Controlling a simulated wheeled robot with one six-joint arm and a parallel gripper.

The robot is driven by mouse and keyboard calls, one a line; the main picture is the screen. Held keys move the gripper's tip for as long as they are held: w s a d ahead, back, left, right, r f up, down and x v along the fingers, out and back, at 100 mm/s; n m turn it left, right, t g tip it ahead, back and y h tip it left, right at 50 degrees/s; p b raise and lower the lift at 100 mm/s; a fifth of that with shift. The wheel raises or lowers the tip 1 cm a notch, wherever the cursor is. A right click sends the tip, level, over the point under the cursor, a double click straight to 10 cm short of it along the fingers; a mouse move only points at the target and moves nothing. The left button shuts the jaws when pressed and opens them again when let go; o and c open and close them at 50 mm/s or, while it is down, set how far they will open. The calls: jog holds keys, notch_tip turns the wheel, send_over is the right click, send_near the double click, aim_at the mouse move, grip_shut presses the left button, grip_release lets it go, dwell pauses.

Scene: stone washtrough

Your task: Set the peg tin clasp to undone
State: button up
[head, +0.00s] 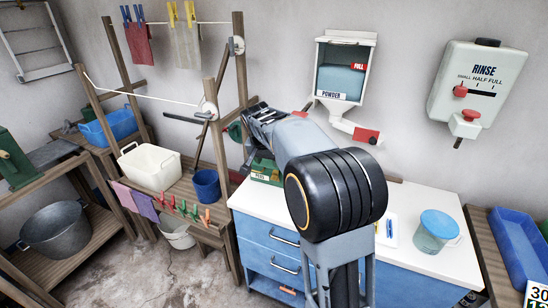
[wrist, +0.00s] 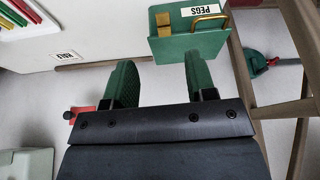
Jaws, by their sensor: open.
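The peg tin is a green box with a white PEGS label; it shows at the top of the wrist view (wrist: 180,47), upside down. A brass-coloured clasp (wrist: 209,21) loops beside the label; I cannot tell whether it is fastened. In the head view the tin (head: 266,167) stands at the back left of the white counter, partly hidden by my arm. My gripper (wrist: 161,72) is open, its two green-padded fingers apart with nothing between them. The fingers point towards the tin, which appears beyond their tips; I see no contact.
The white counter (head: 285,208) has blue drawers below. A powder dispenser (head: 342,75) and a rinse box (head: 478,85) hang on the wall behind. A blue cup (head: 436,232) stands at the right. A wooden post and washing frame (head: 216,140) rise left of the tin.

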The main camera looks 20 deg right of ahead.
aim_at(274, 176)
jog(key=x, duration=0.4)
jog(key=w+p+x, duration=0.1)
jog(key=x, duration=0.3)
jog(key=d+x, duration=0.1)
jog(key=x, duration=0.4)
jog(key=shift+w+r+p, duration=0.3)
jog(key=shift+r+p, duration=0.05)
jog(key=shift+p, duration=0.05)
jog(key=shift+c, duration=0.5)
